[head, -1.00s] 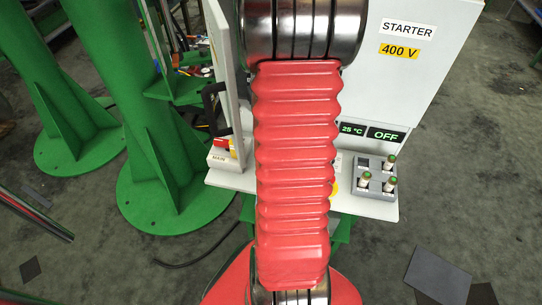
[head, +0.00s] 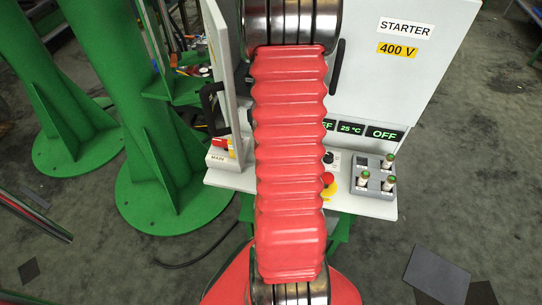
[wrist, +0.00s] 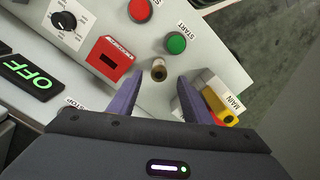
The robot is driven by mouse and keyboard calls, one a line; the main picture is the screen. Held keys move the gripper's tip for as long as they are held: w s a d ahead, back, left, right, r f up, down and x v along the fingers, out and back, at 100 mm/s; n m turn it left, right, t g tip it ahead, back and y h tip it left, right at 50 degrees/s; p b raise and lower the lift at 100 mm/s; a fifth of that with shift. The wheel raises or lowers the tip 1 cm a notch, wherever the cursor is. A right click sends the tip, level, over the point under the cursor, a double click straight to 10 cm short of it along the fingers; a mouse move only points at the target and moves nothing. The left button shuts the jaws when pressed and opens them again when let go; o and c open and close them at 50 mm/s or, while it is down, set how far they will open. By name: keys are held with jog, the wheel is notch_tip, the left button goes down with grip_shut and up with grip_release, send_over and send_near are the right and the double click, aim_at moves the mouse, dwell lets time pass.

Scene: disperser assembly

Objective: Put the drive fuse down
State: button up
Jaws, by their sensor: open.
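A small cylinder with a brass-coloured end (wrist: 158,70), which looks like the drive fuse, stands on the pale shelf (wrist: 215,62) in the wrist view. It appears upright and is seen almost end-on. My gripper (wrist: 160,80) is open, its two purple fingers on either side of the near side of the fuse, with a visible gap to each finger. Whether the fuse's foot rests flat cannot be told. In the head view my red arm hides the gripper and this fuse.
A red slotted block (wrist: 108,60) stands left of the fuse. Green (wrist: 176,43) and red (wrist: 140,10) buttons lie beyond, and the MAIN switch (wrist: 218,108) is right. A grey rack (head: 375,182) holds three green-topped fuses. The starter cabinet (head: 405,85) rises behind.

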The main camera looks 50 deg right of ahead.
jog(key=shift+s+f, duration=0.1)
jog(key=shift+f, duration=2.5)
jog(key=shift+c, duration=0.6)
grip_shut()
